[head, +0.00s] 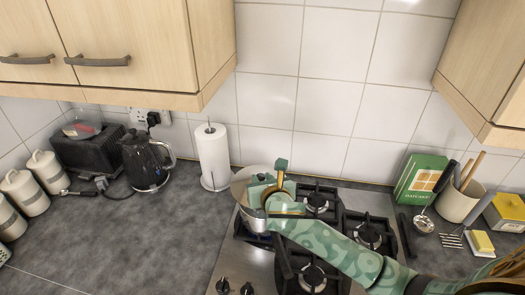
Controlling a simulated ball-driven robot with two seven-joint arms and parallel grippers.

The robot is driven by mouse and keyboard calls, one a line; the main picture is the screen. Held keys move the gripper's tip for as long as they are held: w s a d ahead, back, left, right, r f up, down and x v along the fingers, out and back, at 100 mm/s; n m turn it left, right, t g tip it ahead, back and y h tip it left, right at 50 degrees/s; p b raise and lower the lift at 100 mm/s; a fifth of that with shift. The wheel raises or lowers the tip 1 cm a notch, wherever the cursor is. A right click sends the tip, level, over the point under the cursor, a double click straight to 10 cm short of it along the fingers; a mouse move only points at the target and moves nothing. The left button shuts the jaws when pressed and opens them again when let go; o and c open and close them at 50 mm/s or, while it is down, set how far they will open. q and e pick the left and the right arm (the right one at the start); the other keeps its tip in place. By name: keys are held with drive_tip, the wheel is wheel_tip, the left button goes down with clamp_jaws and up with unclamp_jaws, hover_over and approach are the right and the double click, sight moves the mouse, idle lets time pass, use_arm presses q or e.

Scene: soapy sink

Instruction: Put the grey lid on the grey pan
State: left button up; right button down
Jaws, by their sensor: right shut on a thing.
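The grey pan (249,218) stands on the left rear part of the gas hob, partly hidden by my right gripper. The grey lid (240,184) is at the top of the pan, behind and to the left of the gripper. My right gripper (262,188) is shut on the lid; its arm comes in from the lower right. The gripper hides the grasp point and much of the lid. I cannot tell whether the lid rests flat on the rim or hangs just above it. My left gripper is not in view.
The hob (228,268) has black grates and front knobs. A paper towel roll (213,157) and a black kettle (146,160) stand to the left. A green box (418,180) and a utensil pot (457,202) stand to the right. The front left worktop is clear.

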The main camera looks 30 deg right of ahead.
drive_tip(key=p, duration=0.1)
drive_tip(key=w+d+p, duration=0.1)
drive_tip(key=shift+d+r+p, duration=0.25)
drive_tip(key=shift+r+p, duration=0.15)
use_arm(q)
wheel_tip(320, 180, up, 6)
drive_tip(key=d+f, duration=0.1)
use_arm(e)
drive_tip(key=shift+w+d+f+p, duration=0.1)
drive_tip(key=shift+d+f+p, duration=0.05)
drive_tip(key=shift+f+p, duration=0.15)
drive_tip(key=shift+w+f, duration=0.1)
drive_tip(key=shift+f, duration=0.05)
drive_tip(key=shift+f+b, duration=0.5)
drive_tip(key=shift+b, duration=0.05)
wheel_tip(320, 180, down, 4)
drive_tip(key=b, duration=0.4)
drive_tip(key=shift+r, duration=0.25)
drive_tip(key=shift+f+b, duration=0.5)
drive_tip(key=shift+f, duration=0.2)
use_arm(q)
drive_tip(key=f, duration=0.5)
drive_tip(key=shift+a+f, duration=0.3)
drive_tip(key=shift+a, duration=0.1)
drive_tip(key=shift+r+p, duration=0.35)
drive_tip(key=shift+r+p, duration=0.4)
use_arm(e)
drive_tip(key=shift+f, duration=0.5)
